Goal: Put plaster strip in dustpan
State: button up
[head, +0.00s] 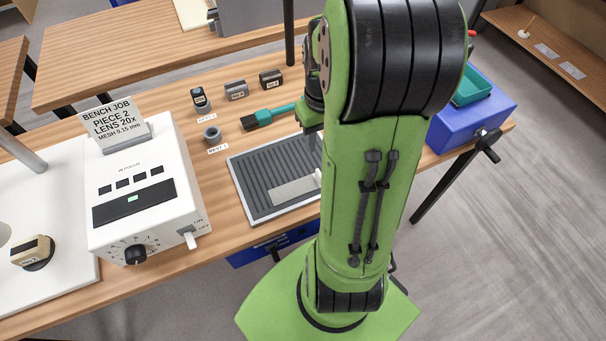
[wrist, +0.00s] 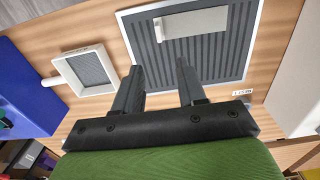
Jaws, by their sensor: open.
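A pale grey flat strip (head: 292,190), which looks like the plaster strip, lies on a dark ribbed tray (head: 232,170) with a light rim. A small white piece (head: 318,178) is at its right end. The strip (wrist: 205,23) and white piece (wrist: 163,30) also show in the wrist view. My gripper (wrist: 158,66) is open and empty, its fingertips over the tray's edge and apart from the strip. A teal pan-like container (head: 472,86) on the blue box may be the dustpan; I cannot tell for sure.
A white-framed mesh sieve (wrist: 88,70) lies beside the tray. A teal brush (head: 268,117) and small labelled blocks (head: 236,88) lie behind the tray. A white instrument (head: 145,190) stands to the left. A blue box (head: 465,115) stands at the right end.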

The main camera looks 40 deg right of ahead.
jog(key=b, duration=0.2)
send_over(318, 169)
notch_tip(318, 169, down, 8)
jog(key=shift+s+f, duration=0.1)
jog(key=shift+a+f, duration=0.1)
jog(key=shift+f, duration=0.2)
notch_tip(318, 169, down, 5)
jog(key=shift+r+b, duration=0.15)
jog(key=shift+b, duration=0.35)
jog(key=shift+r, duration=0.1)
grip_shut()
